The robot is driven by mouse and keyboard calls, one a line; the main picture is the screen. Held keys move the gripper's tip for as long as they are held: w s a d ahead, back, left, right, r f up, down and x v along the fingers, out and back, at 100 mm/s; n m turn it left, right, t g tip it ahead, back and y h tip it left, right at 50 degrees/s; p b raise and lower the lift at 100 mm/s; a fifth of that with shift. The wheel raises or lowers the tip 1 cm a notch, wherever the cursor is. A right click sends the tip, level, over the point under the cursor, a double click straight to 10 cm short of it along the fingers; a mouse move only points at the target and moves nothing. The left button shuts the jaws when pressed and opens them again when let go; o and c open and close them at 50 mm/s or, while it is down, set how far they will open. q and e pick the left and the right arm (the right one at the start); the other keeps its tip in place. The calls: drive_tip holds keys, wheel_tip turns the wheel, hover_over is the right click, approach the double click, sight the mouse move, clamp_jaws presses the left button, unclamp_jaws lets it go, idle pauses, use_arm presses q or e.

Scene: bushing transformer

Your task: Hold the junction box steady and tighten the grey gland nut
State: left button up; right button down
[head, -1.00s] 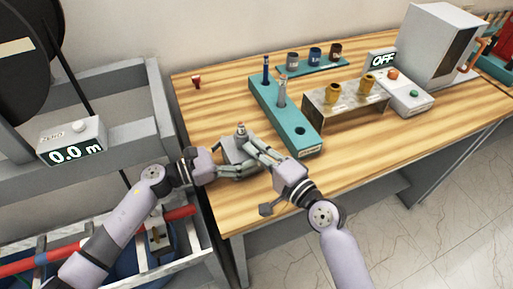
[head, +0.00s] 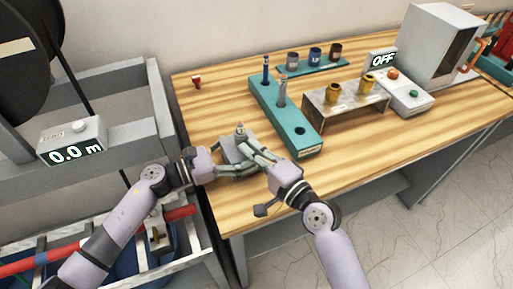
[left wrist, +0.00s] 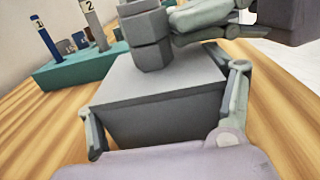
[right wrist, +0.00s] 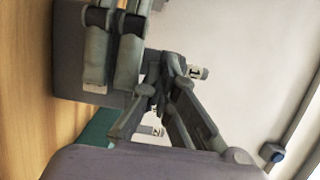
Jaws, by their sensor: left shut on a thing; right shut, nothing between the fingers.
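The grey junction box (head: 232,150) stands near the left front of the wooden table. My left gripper (head: 240,168) is shut on it, with a finger on each side in the left wrist view (left wrist: 165,100). The grey gland nut (left wrist: 150,52), a hexagonal piece, stands upright on top of the box; it is small in the head view (head: 240,130). My right gripper (head: 252,148) is shut and empty, its fingertips close beside the nut (left wrist: 185,25). I cannot tell whether they touch it. In the right wrist view the nut is mostly hidden behind the fingers.
A teal rack (head: 285,118) with numbered posts stands just behind and right of the box. Beyond it are a metal stand (head: 345,109) with brass-coloured parts, several cups, and a control box (head: 405,98). The table's right front is clear.

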drive_tip(key=shift+s+a, duration=0.2)
drive_tip(key=shift+a, duration=0.4)
drive_tip(key=shift+s+a, duration=0.15)
drive_tip(key=shift+a, duration=0.45)
